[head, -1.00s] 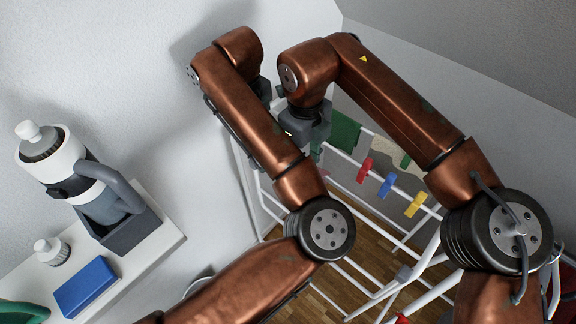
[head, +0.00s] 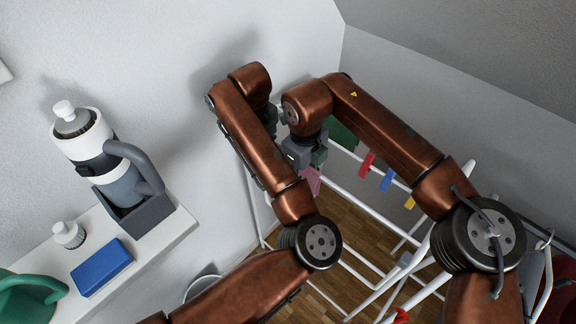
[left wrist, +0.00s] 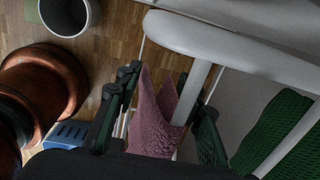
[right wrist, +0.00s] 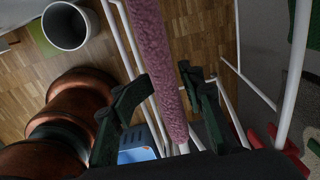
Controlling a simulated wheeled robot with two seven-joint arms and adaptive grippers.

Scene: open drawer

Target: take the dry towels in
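A pink towel (head: 312,180) hangs on the white drying rack (head: 372,208), below my grippers in the head view. In the left wrist view the pink towel (left wrist: 156,118) is between the spread fingers of my left gripper (left wrist: 160,75). In the right wrist view a narrow strip of the towel (right wrist: 158,60) passes between the open fingers of my right gripper (right wrist: 167,75). A green towel (head: 343,136) hangs farther back, partly behind my right arm. It also shows in the left wrist view (left wrist: 272,130). A beige towel (right wrist: 306,110) is at the right wrist view's edge.
Red (head: 367,162), blue (head: 387,180) and yellow (head: 409,202) clothespins sit along a rack bar. A shelf (head: 165,240) at left holds a bottle (head: 118,165), a blue block (head: 102,267) and a green watering can (head: 25,297). A pale bin (left wrist: 68,12) stands on the floor.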

